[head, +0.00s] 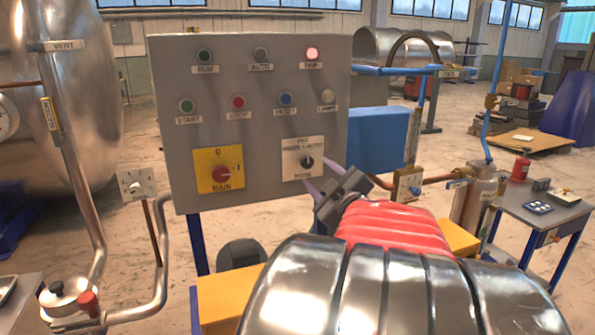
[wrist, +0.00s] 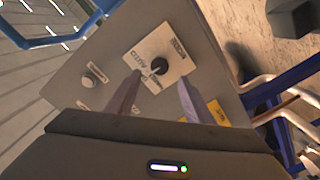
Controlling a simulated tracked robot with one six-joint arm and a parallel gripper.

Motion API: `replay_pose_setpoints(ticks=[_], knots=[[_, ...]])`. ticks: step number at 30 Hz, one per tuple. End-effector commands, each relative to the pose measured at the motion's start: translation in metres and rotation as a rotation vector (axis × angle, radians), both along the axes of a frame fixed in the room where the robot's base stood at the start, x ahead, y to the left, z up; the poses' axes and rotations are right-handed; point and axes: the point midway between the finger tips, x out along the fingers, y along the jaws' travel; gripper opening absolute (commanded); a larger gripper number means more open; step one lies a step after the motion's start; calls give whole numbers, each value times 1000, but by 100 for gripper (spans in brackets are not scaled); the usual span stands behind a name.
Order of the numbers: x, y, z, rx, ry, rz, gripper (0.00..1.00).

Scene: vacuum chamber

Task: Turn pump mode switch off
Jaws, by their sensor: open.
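The pump mode switch is a black rotary knob (head: 307,162) on a white plate (head: 291,168) at the lower right of the grey control panel (head: 250,145). The wrist view shows the same knob (wrist: 159,67) on its white plate (wrist: 170,53), marked AUTO on one side. My gripper (head: 318,192) is just right of and below the plate in the head view. In the wrist view its two fingers (wrist: 155,92) are spread apart, with the knob just beyond and between their tips. The gripper is empty and appears apart from the knob.
The yellow plate with the red MAIN switch (head: 220,173) is left of the mode switch. Push buttons and lamps fill the panel above; the red TRIP lamp (head: 312,54) is lit. A small valve with a blue handle (head: 409,184) and pipes stand to the right.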

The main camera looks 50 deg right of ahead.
Motion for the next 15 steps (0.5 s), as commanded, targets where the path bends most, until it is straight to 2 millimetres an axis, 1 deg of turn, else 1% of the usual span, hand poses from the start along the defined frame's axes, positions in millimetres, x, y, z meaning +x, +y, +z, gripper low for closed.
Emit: replay_pose_setpoints(ticks=[1, 9, 15], knots=[[-8, 4, 1, -2, 0, -3, 47], [-42, 24, 0, 0, 1, -4, 47], [-59, 34, 0, 0, -1, -2, 47]])
